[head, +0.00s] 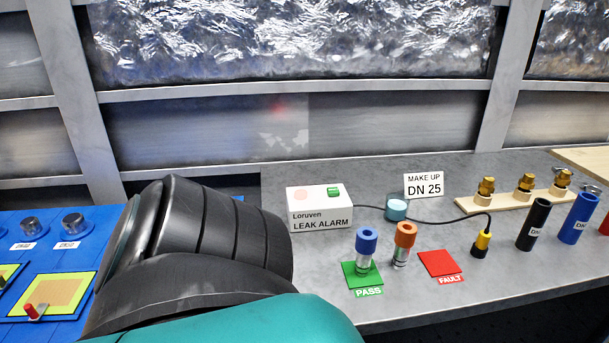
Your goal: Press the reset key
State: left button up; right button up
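A white box (320,218) labelled "Loruven LEAK ALARM" stands on the grey bench. On its top sit a green key (333,191) and a pale pink round lamp or disc (301,195). No "reset" lettering can be read on the green key. Nothing touches the box's top. Neither of my grippers is in view; only a large black and teal part of my arm shows in the lower left foreground, close to the box's left in the picture. It hides part of the bench and the blue surface.
A cable runs from the box to a yellow-black probe (482,242). A blue-topped fitting (366,249) stands on the green PASS pad (356,281); an orange-topped one (403,245) stands near the red FAULT pad (440,262). A small blue-filled cup (397,210) and sign (424,184) stand behind.

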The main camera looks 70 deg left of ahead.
aim_at(334, 192)
jog(key=i+l+u, duration=0.15)
jog(key=u, duration=1.25)
